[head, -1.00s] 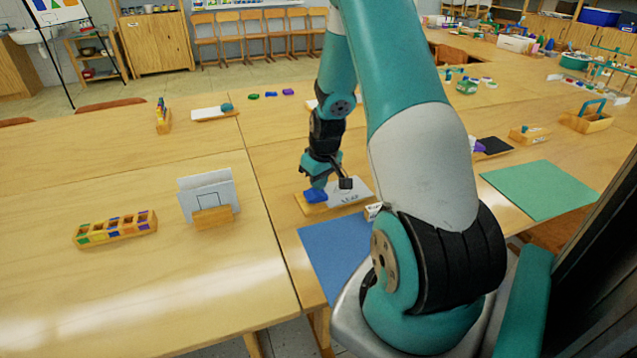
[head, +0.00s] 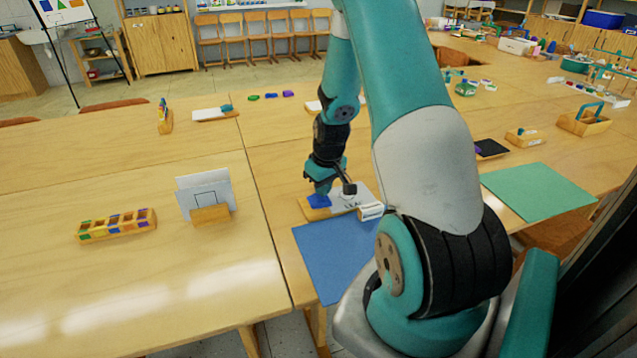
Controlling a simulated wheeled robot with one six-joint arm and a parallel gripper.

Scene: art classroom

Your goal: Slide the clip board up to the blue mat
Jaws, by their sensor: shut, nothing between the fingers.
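The clip board (head: 314,212) is a small wooden board with a blue clip (head: 319,201) and a white sheet with dark lettering. It lies flat on the table just behind the blue mat (head: 330,262). Its front edge is close to the mat's back edge; I cannot tell whether they touch. My gripper (head: 322,191) is shut and empty, pointing down at the blue clip end of the board. Its fingertips are small and partly hidden, so contact is unclear. My arm covers the mat's right part.
A small white block (head: 371,211) sits at the board's right front corner. A card holder (head: 210,214) and a sectioned wooden tray (head: 117,224) stand on the left table. A green mat (head: 537,190) lies to the right.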

